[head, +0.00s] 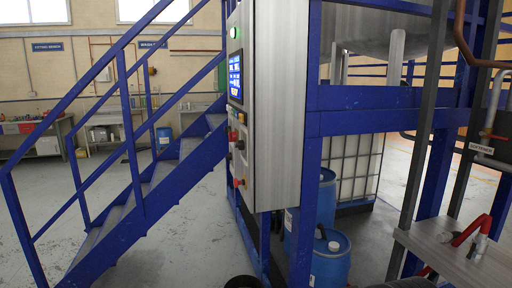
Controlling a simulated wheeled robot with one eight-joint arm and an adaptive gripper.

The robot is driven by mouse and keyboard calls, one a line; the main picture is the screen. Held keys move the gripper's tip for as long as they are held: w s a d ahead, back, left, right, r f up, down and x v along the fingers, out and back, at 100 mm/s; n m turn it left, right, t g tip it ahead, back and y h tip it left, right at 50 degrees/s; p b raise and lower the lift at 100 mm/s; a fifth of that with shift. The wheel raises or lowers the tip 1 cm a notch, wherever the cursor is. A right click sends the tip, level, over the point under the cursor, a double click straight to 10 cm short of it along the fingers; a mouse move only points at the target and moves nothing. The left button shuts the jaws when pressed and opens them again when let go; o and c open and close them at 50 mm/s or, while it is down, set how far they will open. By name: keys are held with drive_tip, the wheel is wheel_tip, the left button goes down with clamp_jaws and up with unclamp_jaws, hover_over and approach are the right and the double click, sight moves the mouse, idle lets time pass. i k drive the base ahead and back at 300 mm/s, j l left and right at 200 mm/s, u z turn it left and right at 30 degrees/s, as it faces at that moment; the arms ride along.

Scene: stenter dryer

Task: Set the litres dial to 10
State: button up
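A grey control cabinet (278,105) stands in the middle of the head view, with its control face turned left and seen at a steep angle. On that face are a lit blue screen (235,76), a green light (233,32), a red control (232,136), a dark knob-like control (239,145) and a lower red control (237,183). I cannot tell which of these, if any, is the litres dial, and no scale or setting is readable.
Blue stairs with railings (130,165) rise just left of the cabinet. Blue drums (330,262) and a caged white tank (352,165) stand behind the blue frame. A metal shelf (455,250) with a red-handled tool (470,232) is at right. Grey floor (185,245) is open before the stairs.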

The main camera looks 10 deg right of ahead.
sight(241, 145)
drive_tip(key=i+j+z, duration=0.1)
drive_tip(key=j+z, duration=0.15)
drive_tip(key=z, duration=0.15)
drive_tip(key=j+z, duration=0.6)
drive_tip(key=z, duration=0.2)
drive_tip(key=j+z, duration=0.4)
drive_tip(key=l, duration=0.1)
